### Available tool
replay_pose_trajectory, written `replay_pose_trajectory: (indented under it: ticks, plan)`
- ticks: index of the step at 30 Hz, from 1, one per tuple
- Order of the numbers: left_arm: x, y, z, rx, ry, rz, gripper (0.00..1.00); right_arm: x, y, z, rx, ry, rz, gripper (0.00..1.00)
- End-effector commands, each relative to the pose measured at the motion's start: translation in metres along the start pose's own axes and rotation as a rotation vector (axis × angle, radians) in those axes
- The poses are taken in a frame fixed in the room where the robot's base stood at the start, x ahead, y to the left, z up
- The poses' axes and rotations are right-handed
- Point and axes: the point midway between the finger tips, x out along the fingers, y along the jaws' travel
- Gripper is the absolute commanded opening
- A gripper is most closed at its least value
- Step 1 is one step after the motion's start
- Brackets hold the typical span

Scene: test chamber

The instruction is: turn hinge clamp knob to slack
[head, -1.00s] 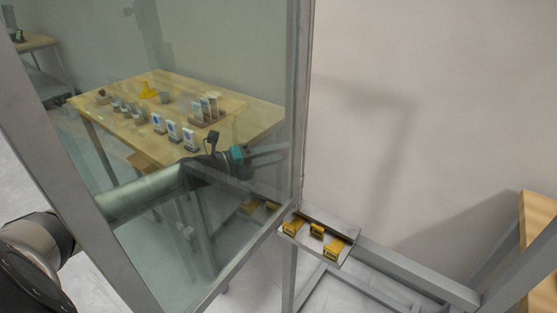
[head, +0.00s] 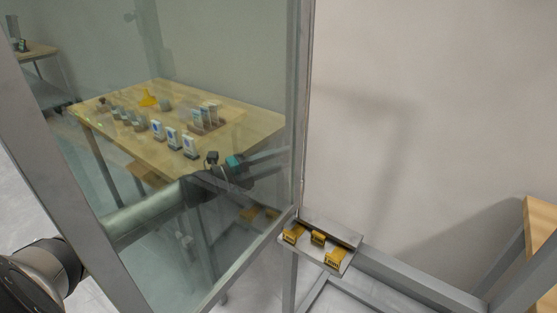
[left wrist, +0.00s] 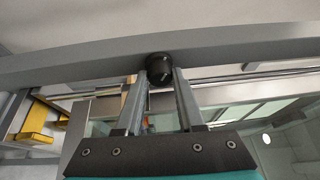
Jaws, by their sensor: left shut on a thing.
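The clamp knob is a small round black knob (left wrist: 160,69) on a grey metal bar, seen in the left wrist view. My left gripper (left wrist: 161,84) has its two grey fingers on either side of the knob and is shut on it. In the head view my left gripper (head: 284,160) is seen through a glass panel, its fingers reaching to the grey upright frame post. The knob itself is hidden in the head view. I cannot read the knob's setting. My right gripper is in neither view.
A glass panel (head: 215,60) in a grey frame stands between the head camera and my left forearm. A metal plate with yellow blocks (head: 317,238) sits at the panel's lower corner. A wooden table (head: 240,125) with several small items stands behind the glass.

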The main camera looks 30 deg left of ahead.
Motion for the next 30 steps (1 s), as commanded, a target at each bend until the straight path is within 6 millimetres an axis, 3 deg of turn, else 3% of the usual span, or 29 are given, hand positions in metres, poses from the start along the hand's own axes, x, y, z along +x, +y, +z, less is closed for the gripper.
replay_pose_trajectory:
  ticks: [3, 4, 7, 20, 30]
  plan:
    - [0.000, -0.002, 0.001, 0.002, -0.003, -0.003, 0.00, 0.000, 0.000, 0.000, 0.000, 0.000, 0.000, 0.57]
    - [0.000, -0.002, 0.001, 0.002, -0.003, -0.003, 0.38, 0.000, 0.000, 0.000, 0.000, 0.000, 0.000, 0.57]
    - [0.000, -0.002, 0.001, 0.002, -0.003, -0.002, 0.50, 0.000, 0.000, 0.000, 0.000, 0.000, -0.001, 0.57]
    - [-0.006, 0.001, 0.000, 0.001, -0.001, 0.002, 0.50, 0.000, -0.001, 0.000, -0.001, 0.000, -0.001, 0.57]
    - [-0.043, 0.002, 0.000, 0.001, -0.001, 0.004, 0.50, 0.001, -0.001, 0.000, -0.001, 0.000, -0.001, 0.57]
